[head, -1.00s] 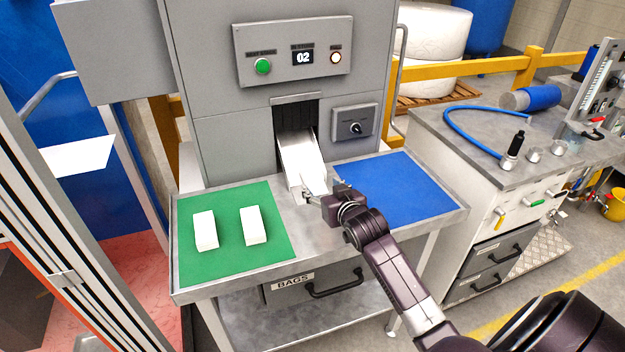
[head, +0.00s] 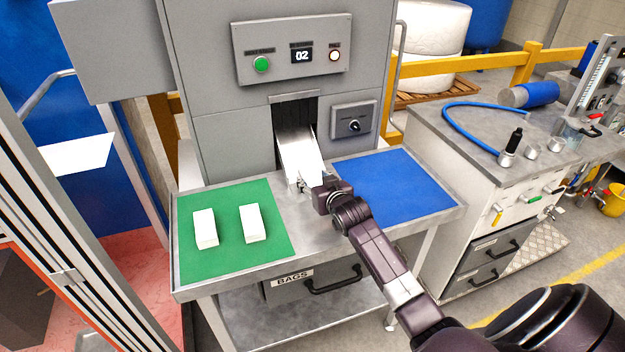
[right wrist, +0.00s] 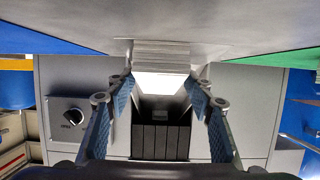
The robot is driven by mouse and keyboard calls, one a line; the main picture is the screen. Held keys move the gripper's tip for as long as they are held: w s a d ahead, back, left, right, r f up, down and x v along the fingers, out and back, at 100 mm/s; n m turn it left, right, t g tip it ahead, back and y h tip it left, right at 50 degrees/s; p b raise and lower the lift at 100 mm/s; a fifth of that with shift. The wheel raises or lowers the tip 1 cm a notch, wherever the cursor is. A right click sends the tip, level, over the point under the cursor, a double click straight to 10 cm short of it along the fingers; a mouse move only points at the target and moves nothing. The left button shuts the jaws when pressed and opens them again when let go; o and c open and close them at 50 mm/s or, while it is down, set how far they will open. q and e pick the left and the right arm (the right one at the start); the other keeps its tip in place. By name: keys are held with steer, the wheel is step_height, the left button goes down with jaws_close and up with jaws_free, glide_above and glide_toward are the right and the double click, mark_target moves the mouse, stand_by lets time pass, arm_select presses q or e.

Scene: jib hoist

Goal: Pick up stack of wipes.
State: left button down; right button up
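A pale stack of wipes (right wrist: 160,54), with thin layer lines across its near face, sits at the lower end of the chute in the right wrist view, where the picture is upside down. My right gripper (right wrist: 160,92) is open, with one blue-padded finger to each side of the stack's line. I cannot tell whether the pads touch it. In the head view my right gripper (head: 303,186) is at the foot of the white chute (head: 299,152) and mostly hides the stack there. My left gripper is not in view.
Two white stacks (head: 205,228) (head: 252,223) lie on the green mat (head: 270,256) at left. A blue mat (head: 398,187) at right is bare. The grey machine (head: 225,140) stands behind the table; a workbench (head: 455,130) stands at right.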

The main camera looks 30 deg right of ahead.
steer(key=c, duration=0.9)
steer(key=shift+r, duration=0.15)
